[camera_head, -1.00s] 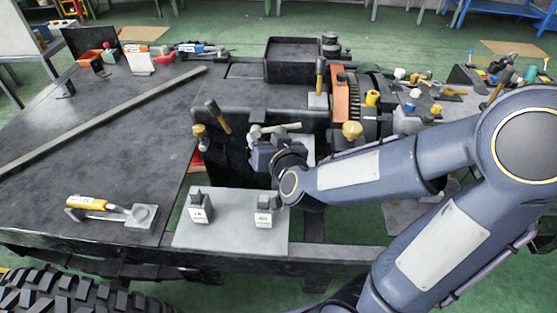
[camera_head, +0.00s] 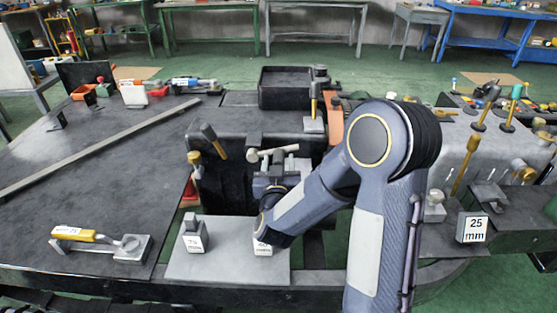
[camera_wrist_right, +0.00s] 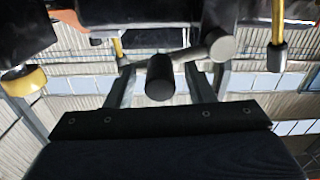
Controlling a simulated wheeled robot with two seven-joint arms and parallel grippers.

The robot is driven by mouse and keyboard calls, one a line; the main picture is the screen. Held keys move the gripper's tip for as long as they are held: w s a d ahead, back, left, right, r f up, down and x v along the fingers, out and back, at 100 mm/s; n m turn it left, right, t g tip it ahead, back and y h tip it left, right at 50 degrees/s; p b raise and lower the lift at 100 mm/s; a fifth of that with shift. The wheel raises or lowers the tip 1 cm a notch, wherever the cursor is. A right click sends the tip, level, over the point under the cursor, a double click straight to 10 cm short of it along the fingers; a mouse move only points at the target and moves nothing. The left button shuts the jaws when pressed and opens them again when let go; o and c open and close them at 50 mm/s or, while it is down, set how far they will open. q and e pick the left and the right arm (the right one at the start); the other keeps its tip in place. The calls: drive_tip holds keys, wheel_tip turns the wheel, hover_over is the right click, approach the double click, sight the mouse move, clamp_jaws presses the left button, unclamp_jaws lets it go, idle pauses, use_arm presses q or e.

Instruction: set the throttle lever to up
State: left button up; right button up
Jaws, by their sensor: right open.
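A short pale lever (camera_head: 272,153) with a rounded end and a crossbar stands at the front of the dark machine block. I cannot tell for certain that it is the throttle lever. My right gripper (camera_head: 275,172) is just below and in front of it, pointing up. In the right wrist view my right gripper (camera_wrist_right: 168,82) is open, and a dark cylindrical lever end (camera_wrist_right: 160,78) shows between its fingers. A grey bar runs from it to a second rounded end at the right. Contact cannot be told. My left gripper is out of view.
A dark-gripped yellow lever (camera_head: 214,141) stands just left, with a yellow knob (camera_head: 195,158) below. Two labelled weights stand on a grey plate (camera_head: 225,262) in front. A yellow-handled tool (camera_head: 85,237) lies at left. A 25 mm block (camera_head: 472,228) is at right.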

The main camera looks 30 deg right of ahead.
drive_tip(key=shift+w+d, duration=0.25)
drive_tip(key=shift+w, duration=0.15)
drive_tip(key=shift+c, duration=0.4)
clamp_jaws()
drive_tip(key=shift+r, duration=0.1)
